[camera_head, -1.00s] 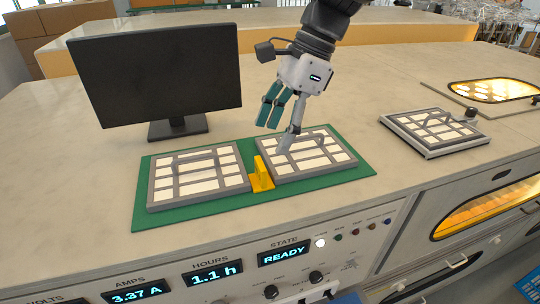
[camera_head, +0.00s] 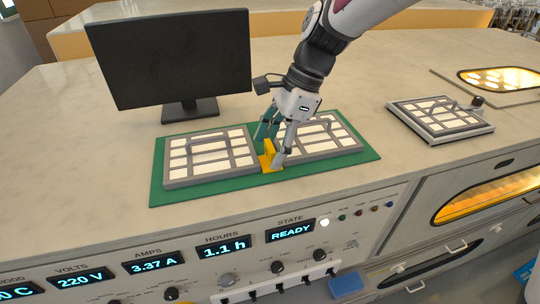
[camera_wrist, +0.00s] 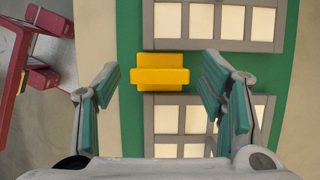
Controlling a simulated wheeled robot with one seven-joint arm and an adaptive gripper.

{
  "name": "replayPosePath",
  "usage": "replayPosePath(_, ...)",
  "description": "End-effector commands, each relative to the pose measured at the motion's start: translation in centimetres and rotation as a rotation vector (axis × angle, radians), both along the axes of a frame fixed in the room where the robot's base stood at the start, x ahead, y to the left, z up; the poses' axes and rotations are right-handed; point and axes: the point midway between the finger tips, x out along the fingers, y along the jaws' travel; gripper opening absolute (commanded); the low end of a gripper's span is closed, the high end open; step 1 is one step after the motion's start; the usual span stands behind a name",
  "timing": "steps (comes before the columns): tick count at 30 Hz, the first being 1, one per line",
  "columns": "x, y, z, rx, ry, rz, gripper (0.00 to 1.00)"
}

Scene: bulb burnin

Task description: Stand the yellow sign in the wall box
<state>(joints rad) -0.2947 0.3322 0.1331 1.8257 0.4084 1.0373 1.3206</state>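The yellow sign (camera_head: 269,156) stands upright on its flat base on the green mat (camera_head: 212,194), in the gap between two framed trays. My gripper (camera_head: 271,150) is low over the mat, with one finger on each side of the sign. In the wrist view the yellow sign (camera_wrist: 160,77) lies between the open fingertips of my gripper (camera_wrist: 158,82), with a gap on both sides. The fingers are apart and hold nothing. I cannot make out a wall box in these views.
Two framed trays with white panels, a left one (camera_head: 211,157) and a right one (camera_head: 328,136), flank the sign closely. A black monitor (camera_head: 170,58) stands behind. Another tray (camera_head: 440,116) and a lit window (camera_head: 500,78) are at right. The bench between is clear.

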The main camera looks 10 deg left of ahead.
Motion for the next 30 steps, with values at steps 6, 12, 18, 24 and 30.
replayPosePath(6,0.0,0.0,0.0,0.000,0.000,0.000,0.14)
replayPosePath(12,0.0,0.0,0.0,0.000,0.000,0.000,0.09)
replayPosePath(18,0.0,0.0,0.4,0.000,0.000,0.000,0.09)
replayPosePath(24,0.1,0.0,2.1,0.002,-0.003,0.001,0.09)
replayPosePath(30,-1.7,-0.1,3.8,0.000,-0.001,0.002,0.09)
